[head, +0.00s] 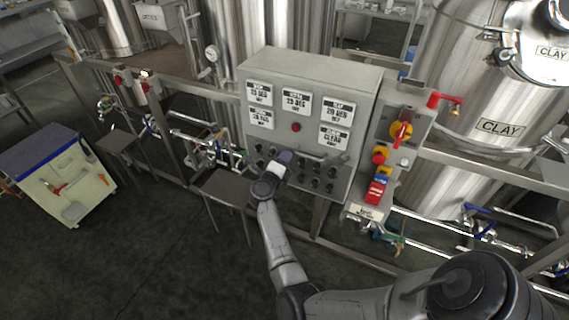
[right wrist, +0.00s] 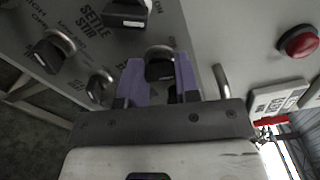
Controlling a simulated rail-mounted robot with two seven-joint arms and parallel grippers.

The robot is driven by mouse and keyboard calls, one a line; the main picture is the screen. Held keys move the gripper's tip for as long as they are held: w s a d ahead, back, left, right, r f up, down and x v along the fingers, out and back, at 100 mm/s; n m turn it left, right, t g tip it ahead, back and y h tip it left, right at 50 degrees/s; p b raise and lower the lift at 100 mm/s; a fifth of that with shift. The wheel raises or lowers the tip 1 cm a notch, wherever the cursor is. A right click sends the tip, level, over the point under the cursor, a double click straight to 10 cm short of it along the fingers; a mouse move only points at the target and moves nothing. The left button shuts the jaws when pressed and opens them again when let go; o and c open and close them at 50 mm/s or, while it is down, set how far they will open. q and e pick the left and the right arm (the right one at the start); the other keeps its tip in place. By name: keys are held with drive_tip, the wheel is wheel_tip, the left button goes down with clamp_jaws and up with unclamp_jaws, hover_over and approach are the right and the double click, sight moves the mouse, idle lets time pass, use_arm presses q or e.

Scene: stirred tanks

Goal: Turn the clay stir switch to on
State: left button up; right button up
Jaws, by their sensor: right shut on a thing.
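The grey control panel (head: 310,70) carries several black rotary knobs along its lower face, under white displays. My right gripper (head: 284,160) is at this knob row, left of the middle. In the right wrist view its purple fingers (right wrist: 158,76) are shut on a black knob (right wrist: 160,66), one finger on each side. The label of this knob is hidden, so I cannot tell whether it is the clay stir switch, nor its setting. A neighbouring knob (right wrist: 48,55) stands by the print "SETTLE STIR". My left gripper is not in view.
A metal bar handle (right wrist: 220,80) juts out close beside the fingers. A red button (right wrist: 298,41) is on the panel. A switch box with a red-yellow rotary handle (head: 401,131) stands right of the panel, before the tank marked CLAY (head: 500,127).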

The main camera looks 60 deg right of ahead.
drive_tip(key=m+b, duration=0.1)
drive_tip(key=m, duration=0.2)
drive_tip(key=shift+f+b, duration=0.1)
drive_tip(key=shift+b, duration=0.25)
drive_tip(key=shift+m, duration=0.3)
drive_tip(key=o, duration=0.9)
drive_tip(key=shift+a, duration=0.15)
